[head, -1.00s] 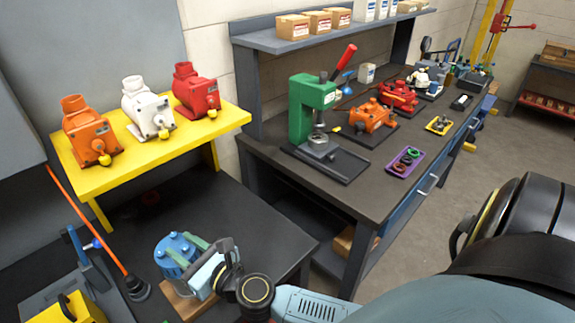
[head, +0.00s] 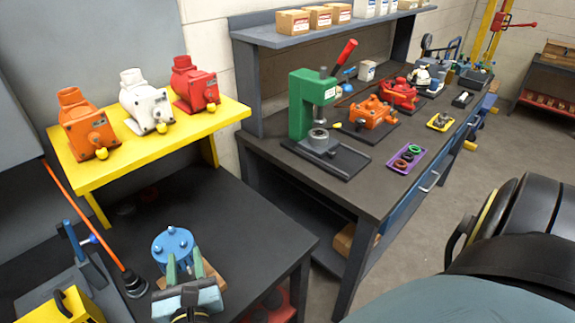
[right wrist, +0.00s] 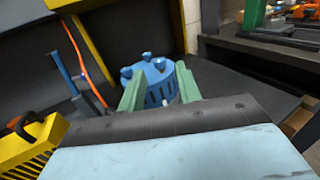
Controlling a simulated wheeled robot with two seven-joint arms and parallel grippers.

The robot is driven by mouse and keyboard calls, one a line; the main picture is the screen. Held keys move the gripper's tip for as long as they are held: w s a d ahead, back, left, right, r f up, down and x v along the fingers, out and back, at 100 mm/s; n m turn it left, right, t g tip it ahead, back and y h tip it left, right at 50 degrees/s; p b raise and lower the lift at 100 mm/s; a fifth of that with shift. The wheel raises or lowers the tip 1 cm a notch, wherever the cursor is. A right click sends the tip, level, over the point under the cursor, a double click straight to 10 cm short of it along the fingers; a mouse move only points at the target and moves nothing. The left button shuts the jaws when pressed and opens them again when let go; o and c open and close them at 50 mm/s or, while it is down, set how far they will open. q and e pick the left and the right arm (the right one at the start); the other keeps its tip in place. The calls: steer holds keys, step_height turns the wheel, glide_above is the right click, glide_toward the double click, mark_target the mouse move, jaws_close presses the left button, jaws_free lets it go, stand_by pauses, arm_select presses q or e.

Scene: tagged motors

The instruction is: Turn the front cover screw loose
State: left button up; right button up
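A blue motor (head: 172,248) stands on a wooden block (head: 212,272) on the dark near bench. Several blue screw heads show on its upper face; one is this screw head (right wrist: 126,72) in the right wrist view. Which one is the front cover screw I cannot tell. My right gripper (head: 184,262) has its two green fingers apart, on the near side of the motor. In the right wrist view (right wrist: 160,78) the motor shows between and beyond the fingers; whether they touch it I cannot tell. My left gripper is not in view.
A yellow shelf (head: 90,178) behind holds orange, white and red motors. An orange cord runs to a black tool end (head: 134,284) left of the blue motor. A yellow case (head: 62,306) is at lower left. A green press (head: 312,105) stands on the bench to the right.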

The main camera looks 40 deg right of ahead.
steer(key=b+v, duration=0.2)
steer(key=v, duration=0.7)
steer(key=a+r+n+y, duration=0.25)
steer(key=n+y, duration=0.65)
steer(key=n, duration=0.5)
steer(key=a+r+n+y, duration=0.1)
steer(key=a+n+y, duration=0.2)
steer(key=n+y, duration=0.8)
steer(key=s+d+f+n+g+h+b, duration=0.2)
steer(key=s+d+f+n+g+h, duration=0.1)
steer(key=d+f+n, duration=0.3)
steer(key=s+d+f+n+g+h+b, duration=0.3)
steer(key=s+d+f+n+g+h, duration=0.1)
steer(key=f, duration=0.6)
steer(key=s+d+f+n+g+h+b, duration=0.3)
steer(key=d+f+n+g+h, duration=0.1)
steer(key=d+f+n, duration=0.3)
steer(key=shift+s+d+f+n+g+h, duration=0.3)
steer(key=shift+d+f+g, duration=0.3)
steer(key=shift+d+f, duration=0.3)
